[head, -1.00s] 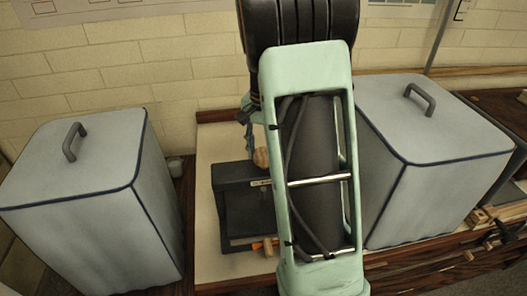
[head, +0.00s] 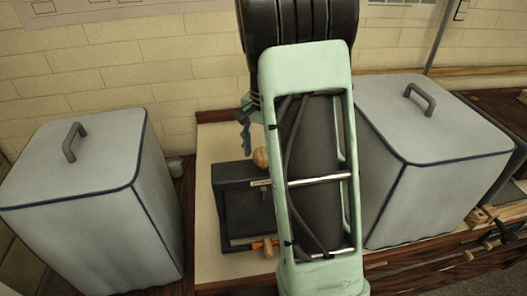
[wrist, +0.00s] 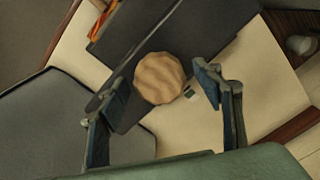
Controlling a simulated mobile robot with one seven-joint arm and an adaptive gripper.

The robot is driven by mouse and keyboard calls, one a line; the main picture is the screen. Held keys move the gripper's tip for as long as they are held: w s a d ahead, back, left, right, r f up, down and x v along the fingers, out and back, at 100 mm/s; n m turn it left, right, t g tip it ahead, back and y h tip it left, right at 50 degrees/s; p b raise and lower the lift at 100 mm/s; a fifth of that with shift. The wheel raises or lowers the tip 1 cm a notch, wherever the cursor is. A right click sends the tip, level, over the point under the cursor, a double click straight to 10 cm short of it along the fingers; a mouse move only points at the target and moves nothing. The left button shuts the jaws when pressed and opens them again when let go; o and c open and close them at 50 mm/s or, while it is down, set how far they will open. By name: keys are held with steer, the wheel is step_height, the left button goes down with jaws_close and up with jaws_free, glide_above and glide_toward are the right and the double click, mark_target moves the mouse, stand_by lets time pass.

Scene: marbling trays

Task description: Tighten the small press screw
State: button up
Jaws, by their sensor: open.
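The small press (head: 232,212) is a dark, box-like frame on the pale board, partly hidden behind my arm in the head view. Its screw has a round, ribbed wooden knob (head: 261,157) at the top rear. In the wrist view the knob (wrist: 160,80) lies between the two fingers of my gripper (wrist: 162,74), with a gap on each side. My gripper is open and holds nothing. In the head view one blue finger (head: 246,138) shows just left of and above the knob; the rest is hidden by my arm.
Grey covered boxes with handles stand left (head: 75,165) and right (head: 435,120) of the press. An orange item with a wooden handle (head: 267,247) lies at the press's front. A small cup (wrist: 299,45) stands beyond the board. The board (head: 212,262) is bare left of the press.

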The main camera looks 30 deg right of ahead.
step_height(320, 180, up, 12)
stand_by(0.5)
steer(key=shift+w, duration=0.1)
stand_by(2.2)
